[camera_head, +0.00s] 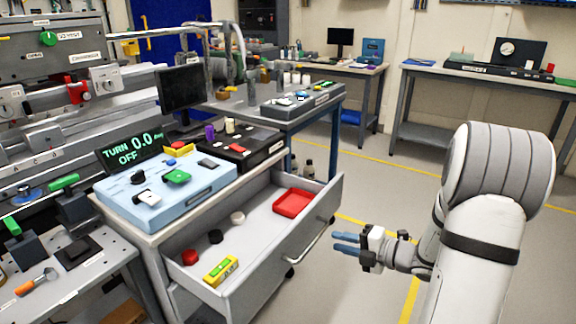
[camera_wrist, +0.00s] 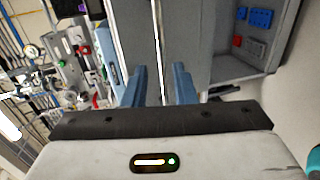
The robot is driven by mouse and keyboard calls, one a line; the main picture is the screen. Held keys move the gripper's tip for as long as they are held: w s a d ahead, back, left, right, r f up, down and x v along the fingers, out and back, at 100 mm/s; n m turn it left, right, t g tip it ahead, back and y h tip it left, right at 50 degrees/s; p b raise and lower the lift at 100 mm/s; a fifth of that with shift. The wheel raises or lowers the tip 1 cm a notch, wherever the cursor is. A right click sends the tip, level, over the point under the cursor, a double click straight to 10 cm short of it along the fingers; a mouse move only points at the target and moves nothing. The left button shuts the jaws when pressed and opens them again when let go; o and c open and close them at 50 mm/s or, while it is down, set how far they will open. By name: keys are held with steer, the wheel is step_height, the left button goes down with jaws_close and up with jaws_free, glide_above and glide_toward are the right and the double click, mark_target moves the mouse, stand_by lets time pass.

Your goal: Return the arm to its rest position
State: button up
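My gripper (camera_head: 346,244) has blue fingers and is at the lower right of the head view, held in the air just right of the open drawer. In the wrist view my gripper (camera_wrist: 161,84) shows its two blue fingers apart with nothing between them. My arm comes down from the right side of the head view. The open drawer (camera_head: 318,213) holds a red tray (camera_head: 293,203), a yellow-and-green block (camera_head: 220,271), a red round piece (camera_head: 190,257), a black one (camera_head: 215,236) and a white one (camera_head: 237,217).
A light-blue box (camera_head: 200,196) with a "TURN 0.0 OFF" display (camera_head: 133,150) stands on the cabinet above the drawer. A workbench (camera_head: 335,104) stands behind, and another table (camera_head: 470,76) is at the back right. The floor (camera_head: 385,190) beyond my gripper is clear.

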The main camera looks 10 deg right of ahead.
steer(key=d+r+m+h+p, duration=0.2)
steer(key=r+m+h+p, duration=0.5)
steer(key=r, duration=0.3)
steer(key=d+r+m+h+p, duration=0.2)
steer(key=r+m+h+p, duration=0.5)
steer(key=r, duration=0.4)
steer(key=s+a+r+m+g+y+p, duration=0.1)
steer(key=s+a+r+m+g+p, duration=0.1)
steer(key=s, duration=0.5)
steer(key=s+a+r+m+g+p, duration=0.3)
steer(key=s+a+r+m+p, duration=0.1)
steer(key=s+m, duration=0.3)
steer(key=s+a+r+m+g+y+p, duration=0.1)
steer(key=s+a+r+m+g+p, duration=0.1)
steer(key=s+a+r+m+p, duration=0.2)
steer(key=s+a, duration=0.1)
steer(key=s, duration=0.2)
steer(key=shift+s+a+r+m+g+y, duration=0.15)
steer(key=shift+s+r+m+g+y, duration=0.15)
steer(key=shift+r+g, duration=0.1)
